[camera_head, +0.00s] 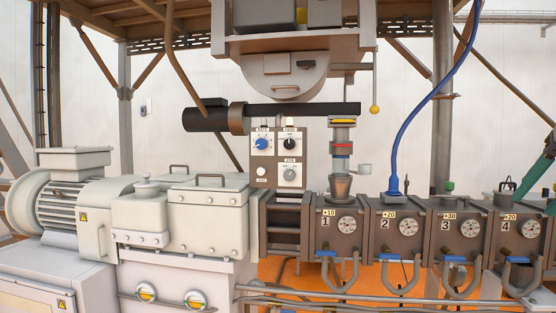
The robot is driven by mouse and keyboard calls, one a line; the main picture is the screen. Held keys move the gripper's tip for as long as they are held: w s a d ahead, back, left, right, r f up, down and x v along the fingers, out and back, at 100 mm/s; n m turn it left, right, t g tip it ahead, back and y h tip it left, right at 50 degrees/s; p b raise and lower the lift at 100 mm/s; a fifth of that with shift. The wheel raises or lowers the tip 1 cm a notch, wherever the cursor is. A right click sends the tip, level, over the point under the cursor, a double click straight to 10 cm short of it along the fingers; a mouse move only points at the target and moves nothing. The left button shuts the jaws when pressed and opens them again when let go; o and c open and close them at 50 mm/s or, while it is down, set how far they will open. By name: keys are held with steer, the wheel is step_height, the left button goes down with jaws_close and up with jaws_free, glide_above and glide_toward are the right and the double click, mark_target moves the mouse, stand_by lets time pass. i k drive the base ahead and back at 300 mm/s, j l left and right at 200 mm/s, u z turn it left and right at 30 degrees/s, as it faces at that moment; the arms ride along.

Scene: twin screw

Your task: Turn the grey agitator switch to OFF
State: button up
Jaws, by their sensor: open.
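A small grey control panel (276,158) stands upright behind the machine, left of the hopper column. At its lower right is a grey rotary switch (290,174) on a pale plate. Its pointer direction and the small lettering around it are too small to read. Above it is a black knob (290,143). A blue knob (262,144) is at the upper left and a round white button (262,170) is below that. Nothing covers the switch. My gripper does not show clearly anywhere in this view.
A black motor with a long bar (300,109) passes just above the panel. A white gearbox (207,222) stands at lower left, a feed funnel (340,188) to the right. Numbered barrel blocks (400,214) and a blue hose (410,125) stand further right. A teal part (537,172) shows at the right edge.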

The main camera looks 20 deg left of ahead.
mark_target(290, 175)
steer(key=j+z, duration=0.1)
steer(key=j, duration=0.75)
steer(key=k+j+z, duration=0.1)
steer(key=j, duration=0.75)
